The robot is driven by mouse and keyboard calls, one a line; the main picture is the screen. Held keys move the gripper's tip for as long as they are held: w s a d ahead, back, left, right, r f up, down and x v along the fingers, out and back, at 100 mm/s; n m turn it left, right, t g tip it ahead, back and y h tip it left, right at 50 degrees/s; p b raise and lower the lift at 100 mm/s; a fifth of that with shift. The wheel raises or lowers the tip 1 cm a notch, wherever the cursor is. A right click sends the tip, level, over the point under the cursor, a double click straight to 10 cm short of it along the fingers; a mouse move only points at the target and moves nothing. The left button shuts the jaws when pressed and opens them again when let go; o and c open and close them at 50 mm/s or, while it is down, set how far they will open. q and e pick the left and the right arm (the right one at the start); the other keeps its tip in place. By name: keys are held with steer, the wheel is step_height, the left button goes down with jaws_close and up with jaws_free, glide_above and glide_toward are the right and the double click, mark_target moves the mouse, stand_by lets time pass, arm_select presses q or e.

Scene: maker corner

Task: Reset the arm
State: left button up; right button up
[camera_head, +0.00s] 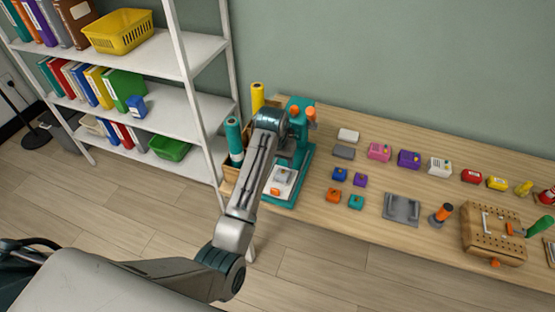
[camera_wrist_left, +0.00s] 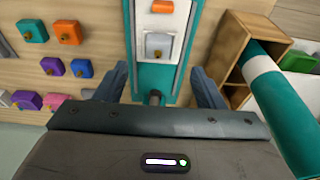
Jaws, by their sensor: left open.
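My left arm reaches in from the lower left in the head view and ends over the teal press (camera_head: 302,168) at the left end of the wooden table. My left gripper (camera_wrist_left: 158,86) is open and empty, its two dark fingers spread apart. In the head view the gripper is largely hidden behind my arm and the press. My right gripper is in neither view.
A wooden rack with teal and yellow rolls (camera_head: 234,135) stands close beside the press. Small coloured blocks (camera_head: 409,159), a grey tray (camera_head: 402,220) and a wooden pegboard block (camera_head: 480,248) sit to the right. A white shelf (camera_head: 165,50) stands left. Floor in front is clear.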

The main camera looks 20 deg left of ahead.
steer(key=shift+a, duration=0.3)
